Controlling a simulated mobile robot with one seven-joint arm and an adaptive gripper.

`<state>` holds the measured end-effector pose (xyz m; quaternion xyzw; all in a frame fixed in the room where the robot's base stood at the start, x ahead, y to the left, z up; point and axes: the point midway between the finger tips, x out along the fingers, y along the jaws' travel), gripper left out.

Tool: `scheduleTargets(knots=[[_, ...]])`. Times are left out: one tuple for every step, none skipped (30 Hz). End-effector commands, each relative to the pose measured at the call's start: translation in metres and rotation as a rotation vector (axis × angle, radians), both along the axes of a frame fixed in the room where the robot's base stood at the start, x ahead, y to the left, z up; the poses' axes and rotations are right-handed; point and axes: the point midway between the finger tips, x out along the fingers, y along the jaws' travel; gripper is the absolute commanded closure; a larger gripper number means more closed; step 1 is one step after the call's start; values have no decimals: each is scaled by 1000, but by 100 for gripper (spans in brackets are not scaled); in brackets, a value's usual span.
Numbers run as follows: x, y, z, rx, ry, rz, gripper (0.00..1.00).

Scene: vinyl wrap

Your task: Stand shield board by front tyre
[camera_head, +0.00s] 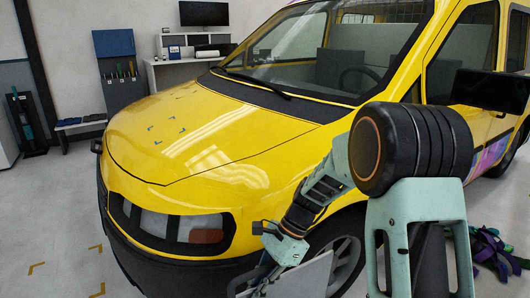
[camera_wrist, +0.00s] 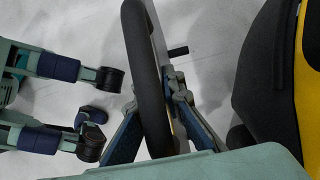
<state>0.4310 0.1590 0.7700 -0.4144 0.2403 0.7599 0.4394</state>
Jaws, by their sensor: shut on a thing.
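The shield board (camera_head: 307,275) is a flat light-grey panel at the bottom of the head view, partly cut off by the frame edge. It is held low, in front of the front tyre (camera_head: 347,264) in the picture, and covers part of the wheel. In the wrist view it shows nearly edge-on as a thin grey strip (camera_wrist: 158,38), with a thick dark curved bar (camera_wrist: 147,75) beside it. My gripper (camera_wrist: 157,97) is shut on the board, with one finger on each side of the dark bar. I cannot tell whether the board's lower edge touches the floor.
The yellow van (camera_head: 200,145) fills the middle; its dark bumper (camera_wrist: 268,75) is close on the right in the wrist view. Yellow corner marks (camera_head: 37,267) lie on clear floor at left. Coloured straps (camera_head: 497,250) lie at right. A desk (camera_head: 178,72) stands behind.

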Motion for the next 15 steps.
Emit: scheduleTargets(knots=[[-5, 6, -1, 2, 0, -7, 100], [-8, 9, -3, 2, -2, -12, 100], [-12, 13, -6, 2, 0, -21, 100], [-14, 16, -8, 2, -1, -27, 100], [-18, 18, -10, 1, 0, -32, 100], [-21, 21, -12, 2, 0, -40, 100], [-25, 24, -14, 3, 0, -46, 100], [-28, 26, -16, 2, 0, -52, 100], [-32, 29, -19, 2, 0, -60, 100], [-35, 31, -20, 1, -1, -66, 100], [-38, 33, -22, 1, -1, -72, 100], [-42, 35, -25, 2, 0, -79, 100], [-45, 37, -27, 3, -1, -86, 100], [-49, 38, -29, 3, 1, -91, 100], [-53, 40, -31, 2, 1, -99, 100]])
